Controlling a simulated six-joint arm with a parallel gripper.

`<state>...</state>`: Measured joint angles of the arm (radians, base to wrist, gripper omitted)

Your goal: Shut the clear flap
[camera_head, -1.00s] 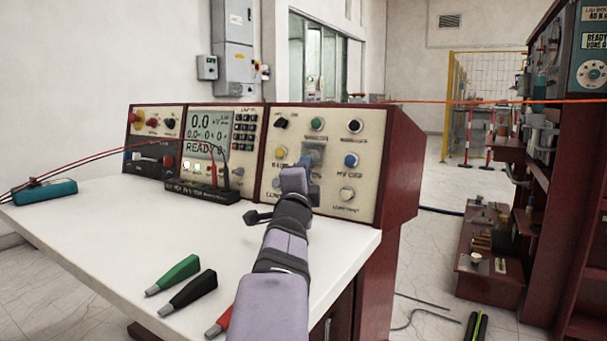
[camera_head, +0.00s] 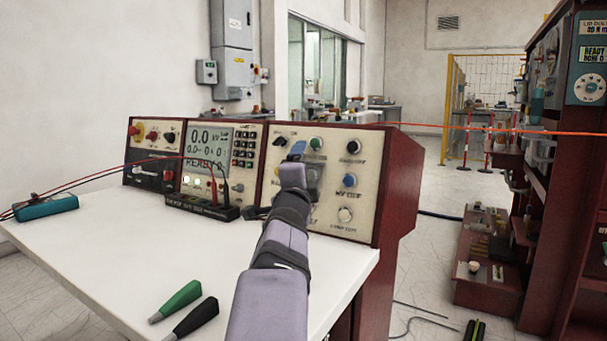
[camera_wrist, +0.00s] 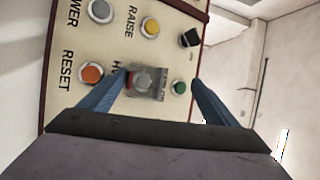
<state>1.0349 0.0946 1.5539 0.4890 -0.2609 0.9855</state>
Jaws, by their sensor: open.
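The clear flap (camera_wrist: 152,82) is a small grey see-through plate on the cream control panel, with a round shape showing through it and a reddish part at its left edge in the wrist view. In the head view the flap (camera_head: 316,176) is partly hidden behind my gripper. I cannot tell its exact angle. My gripper (camera_wrist: 160,78) is open, its two blue fingers on either side of the flap in the picture, with nothing held. In the head view a blue fingertip shows in front of the panel near the upper button row; contact cannot be told.
Around the flap are a green button (camera_wrist: 179,87), a yellow button (camera_wrist: 150,27), an orange reset button (camera_wrist: 91,74) and a black knob (camera_wrist: 190,38). A black terminal strip (camera_head: 201,206) with leads stands left of my arm.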

